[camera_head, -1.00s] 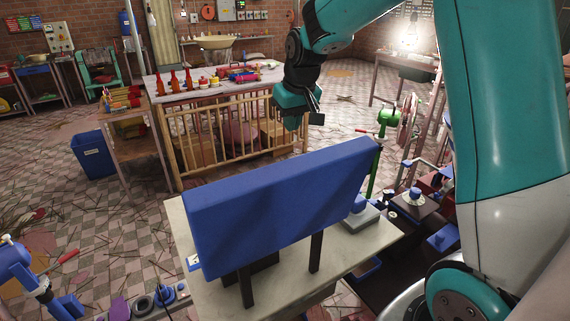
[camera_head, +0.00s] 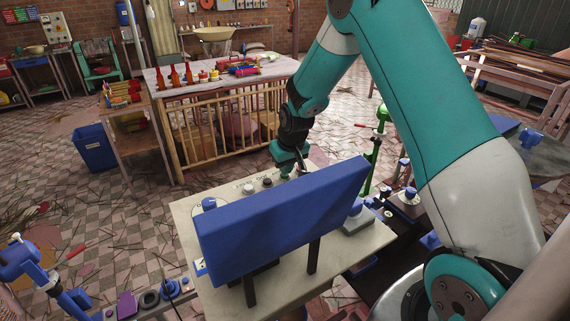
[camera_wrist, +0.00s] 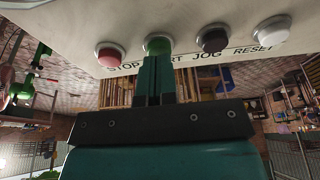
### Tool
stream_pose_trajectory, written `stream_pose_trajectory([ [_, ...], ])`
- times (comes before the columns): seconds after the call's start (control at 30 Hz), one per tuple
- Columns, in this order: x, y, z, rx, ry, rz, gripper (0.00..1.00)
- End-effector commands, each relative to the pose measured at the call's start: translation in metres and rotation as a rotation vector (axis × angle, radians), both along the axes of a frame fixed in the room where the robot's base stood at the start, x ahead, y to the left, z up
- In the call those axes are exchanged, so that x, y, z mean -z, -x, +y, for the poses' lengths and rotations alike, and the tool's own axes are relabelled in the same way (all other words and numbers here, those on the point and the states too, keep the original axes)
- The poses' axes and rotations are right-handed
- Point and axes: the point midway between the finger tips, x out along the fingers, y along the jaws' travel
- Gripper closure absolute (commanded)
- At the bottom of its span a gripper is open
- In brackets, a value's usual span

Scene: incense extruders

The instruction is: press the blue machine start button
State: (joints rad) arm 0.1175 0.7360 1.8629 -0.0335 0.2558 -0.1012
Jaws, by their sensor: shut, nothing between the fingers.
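The blue machine (camera_head: 285,215) is a wide blue slab on dark legs on a pale tabletop. In the wrist view, its pale panel bears a row of round buttons: a red one (camera_wrist: 110,54) marked STOP, a green start button (camera_wrist: 158,44) with its label partly hidden, a black one (camera_wrist: 213,38) marked JOG and a white one (camera_wrist: 275,28) marked RESET. My gripper (camera_wrist: 157,60) is shut and empty, its fingertips lined up with the green button. Whether they touch it, I cannot tell. In the head view, my gripper (camera_head: 291,162) is just behind the slab, its tips partly hidden.
A wooden bench (camera_head: 160,81) with red bottles stands behind. A blue bin (camera_head: 95,149) is on the floor at left. A green hand-cranked device (camera_head: 378,135) stands right of the machine. A blue-topped round knob (camera_head: 209,204) shows at the slab's left.

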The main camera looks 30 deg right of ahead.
Motion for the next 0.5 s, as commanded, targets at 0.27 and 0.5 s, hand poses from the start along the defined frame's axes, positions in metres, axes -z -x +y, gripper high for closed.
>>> stream_pose_trajectory([
  [0.27, 0.004, 0.0, 0.0, 0.0, 0.0, 0.001, 1.0],
  [0.5, 0.024, 0.0, 0.0, 0.0, 0.0, 0.001, 1.0],
])
